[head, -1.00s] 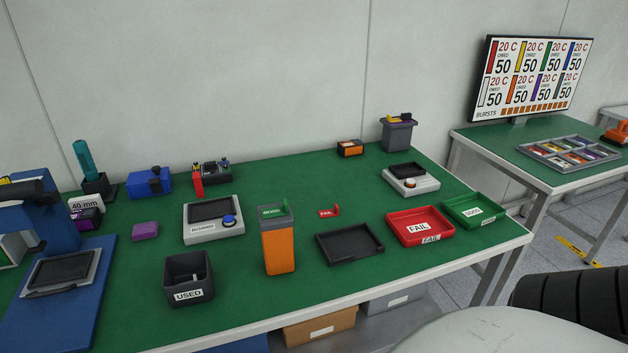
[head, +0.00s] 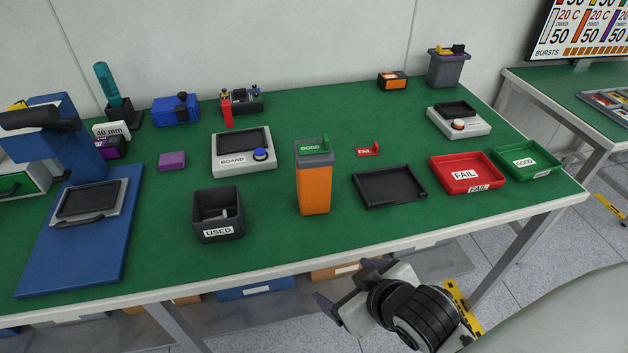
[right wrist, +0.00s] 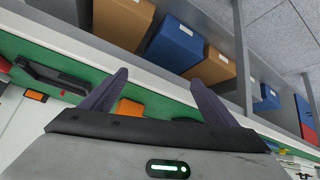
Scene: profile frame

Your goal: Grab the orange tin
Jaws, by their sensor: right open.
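The orange tin (head: 313,188) is a tall, upright orange box with a grey top. It stands near the front edge of the green table, and a green GOOD tag (head: 315,148) is on its top. My right gripper (head: 348,284) is open and empty, in front of the table edge, below and slightly right of the tin and apart from it. In the right wrist view its two dark fingers (right wrist: 158,78) are spread, with an orange patch (right wrist: 128,107), likely the tin, partly hidden behind the gripper body. My left gripper is not in view.
A dark USED bin (head: 218,217) stands left of the tin. A black tray (head: 390,188) lies right of it, then red FAIL (head: 466,176) and green GOOD (head: 527,161) trays. A smaller orange-and-black box (head: 392,80) sits at the back. Boxes (head: 254,289) are under the table.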

